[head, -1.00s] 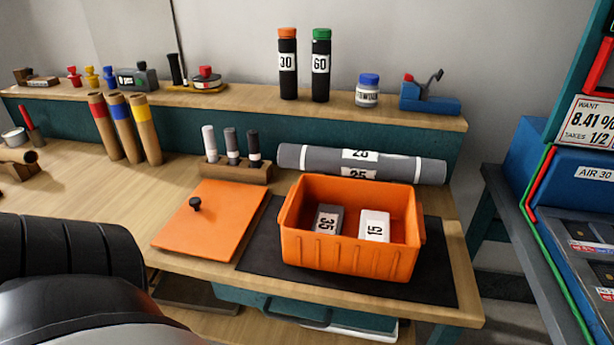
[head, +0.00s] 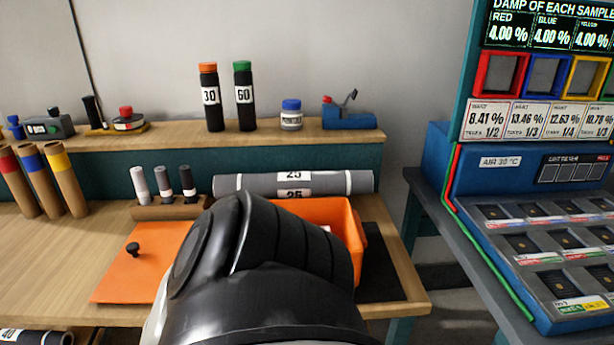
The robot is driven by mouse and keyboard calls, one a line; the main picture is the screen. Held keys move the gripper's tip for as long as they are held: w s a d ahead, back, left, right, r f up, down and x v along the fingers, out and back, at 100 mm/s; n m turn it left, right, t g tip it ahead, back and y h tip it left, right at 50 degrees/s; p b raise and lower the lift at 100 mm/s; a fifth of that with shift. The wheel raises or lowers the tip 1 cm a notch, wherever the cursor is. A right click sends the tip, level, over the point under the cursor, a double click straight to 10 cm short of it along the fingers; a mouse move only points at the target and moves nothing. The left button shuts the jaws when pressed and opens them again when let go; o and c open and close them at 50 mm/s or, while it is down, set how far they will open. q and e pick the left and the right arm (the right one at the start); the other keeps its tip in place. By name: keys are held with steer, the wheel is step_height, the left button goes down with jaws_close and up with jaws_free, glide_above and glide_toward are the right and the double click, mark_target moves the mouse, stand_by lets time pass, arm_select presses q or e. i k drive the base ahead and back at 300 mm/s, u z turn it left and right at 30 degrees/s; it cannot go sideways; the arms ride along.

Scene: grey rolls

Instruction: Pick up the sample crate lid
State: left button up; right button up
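The sample crate lid (head: 136,268) is a flat orange panel with a small black knob (head: 133,249). It lies on the bench, left of the orange crate (head: 344,216). One of my black arm links covers the lid's right part and most of the crate, so the crate's inside is hidden. Neither gripper's fingers show in the head view.
A grey roll (head: 340,183) lies behind the crate. A wooden holder (head: 170,210) with several marker-like sticks stands behind the lid. A dark mat (head: 385,270) lies under the crate. A blue machine (head: 560,230) with a screen stands at the right.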

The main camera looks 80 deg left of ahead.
mark_target(136, 275)
steer(key=k, duration=1.7)
steer(key=u, duration=0.05)
